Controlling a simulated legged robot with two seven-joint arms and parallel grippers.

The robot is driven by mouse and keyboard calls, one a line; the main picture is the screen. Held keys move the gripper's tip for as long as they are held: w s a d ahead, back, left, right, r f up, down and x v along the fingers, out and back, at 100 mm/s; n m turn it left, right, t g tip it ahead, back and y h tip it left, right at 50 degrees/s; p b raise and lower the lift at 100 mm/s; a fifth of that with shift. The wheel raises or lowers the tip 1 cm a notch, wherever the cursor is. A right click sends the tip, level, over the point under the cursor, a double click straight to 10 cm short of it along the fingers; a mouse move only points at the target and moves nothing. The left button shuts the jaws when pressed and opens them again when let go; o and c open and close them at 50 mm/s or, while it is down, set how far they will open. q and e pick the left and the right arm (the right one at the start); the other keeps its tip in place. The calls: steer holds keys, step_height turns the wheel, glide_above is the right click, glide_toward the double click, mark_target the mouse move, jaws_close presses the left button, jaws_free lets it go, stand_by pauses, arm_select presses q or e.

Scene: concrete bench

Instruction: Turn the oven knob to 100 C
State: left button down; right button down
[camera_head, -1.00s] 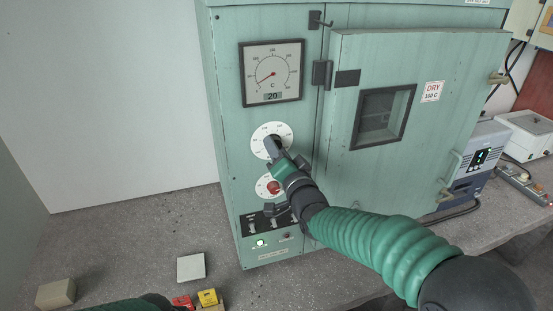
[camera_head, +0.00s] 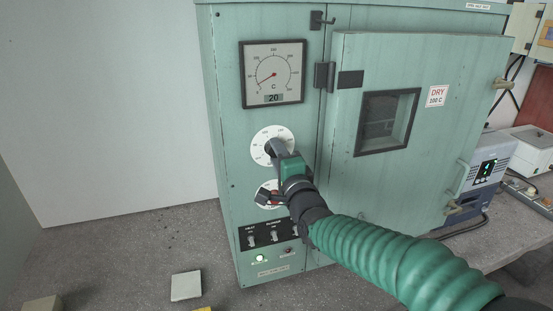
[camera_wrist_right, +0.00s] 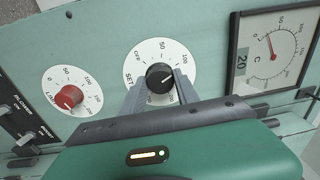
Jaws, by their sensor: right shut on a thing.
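The green oven (camera_head: 225,130) stands on the bench with its door closed. Its upper dial has a white scale (camera_head: 262,135) and a black knob (camera_wrist_right: 160,80), marked SET in the right wrist view. My right gripper (camera_head: 278,150) is shut on the black knob, with one finger on each side of it in the right wrist view (camera_wrist_right: 160,88). The knob's white pointer line is small there and its exact reading is hard to tell. The gauge (camera_head: 273,75) above shows 20 on its display, its red needle pointing low left. My left gripper is not in view.
A red knob (camera_wrist_right: 68,97) on a LIMIT dial sits beside the black knob. A pale block (camera_head: 186,286) lies on the bench. A door label (camera_head: 437,96) reads DRY 100 C.

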steer(key=shift+w+d+r, duration=0.1)
steer(key=shift+d+r, duration=0.05)
steer(key=c, duration=1.4)
jaws_free()
steer(key=o, duration=0.5)
steer(key=shift+w+f, duration=0.1)
steer(key=shift+f, duration=0.1)
steer(key=b+v, duration=0.2)
steer(key=v, duration=1.5)
steer(key=shift+f, duration=0.1)
steer(key=shift+w+f, duration=0.1)
